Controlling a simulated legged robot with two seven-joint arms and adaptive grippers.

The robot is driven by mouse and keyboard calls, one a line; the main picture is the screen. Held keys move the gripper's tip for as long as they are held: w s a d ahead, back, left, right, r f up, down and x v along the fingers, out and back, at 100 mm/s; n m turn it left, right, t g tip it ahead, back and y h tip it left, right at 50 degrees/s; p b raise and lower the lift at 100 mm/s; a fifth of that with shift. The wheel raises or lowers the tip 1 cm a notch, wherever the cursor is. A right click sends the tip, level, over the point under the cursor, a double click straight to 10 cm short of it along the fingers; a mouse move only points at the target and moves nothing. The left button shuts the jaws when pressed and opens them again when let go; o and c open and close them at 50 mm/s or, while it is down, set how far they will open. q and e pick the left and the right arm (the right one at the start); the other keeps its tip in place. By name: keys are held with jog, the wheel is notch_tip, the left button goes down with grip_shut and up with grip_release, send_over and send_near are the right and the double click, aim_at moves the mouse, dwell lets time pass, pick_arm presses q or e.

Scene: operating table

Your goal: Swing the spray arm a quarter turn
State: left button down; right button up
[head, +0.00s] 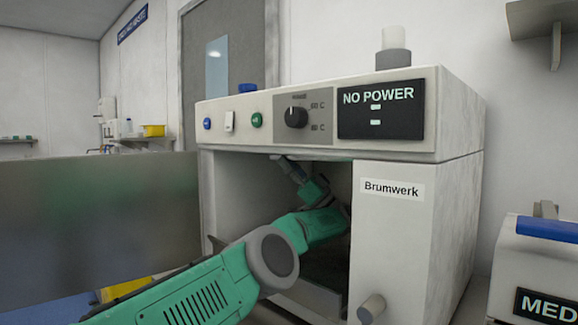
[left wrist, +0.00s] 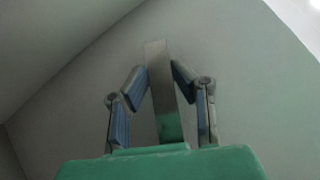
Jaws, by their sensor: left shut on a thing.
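The spray arm (left wrist: 155,55) shows in the left wrist view as a flat grey metal bar, with a green tint at its lower end. It passes between the two blue-padded fingers of my left gripper (left wrist: 159,72), which is shut on it. In the head view my left arm reaches into the open chamber of the Brumwerk machine (head: 460,190), and the left gripper (head: 286,165) is tilted up near the chamber's ceiling. The spray arm cannot be made out clearly in the head view. My right gripper is not in view.
The machine's door (head: 100,215) hangs open to the left of the chamber. A dark display (head: 381,122) on the front reads NO POWER. A white box with a blue top (head: 545,262) stands at the right. The chamber walls are close around my left forearm.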

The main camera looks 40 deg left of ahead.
pick_arm(q)
jog(key=shift+a, duration=0.1)
jog(key=c, duration=1.6)
grip_release()
jog(key=shift+f, duration=0.1)
jog(key=shift+o, duration=1.2)
jog(key=shift+w+a+f, duration=0.1)
jog(key=shift+a, duration=0.1)
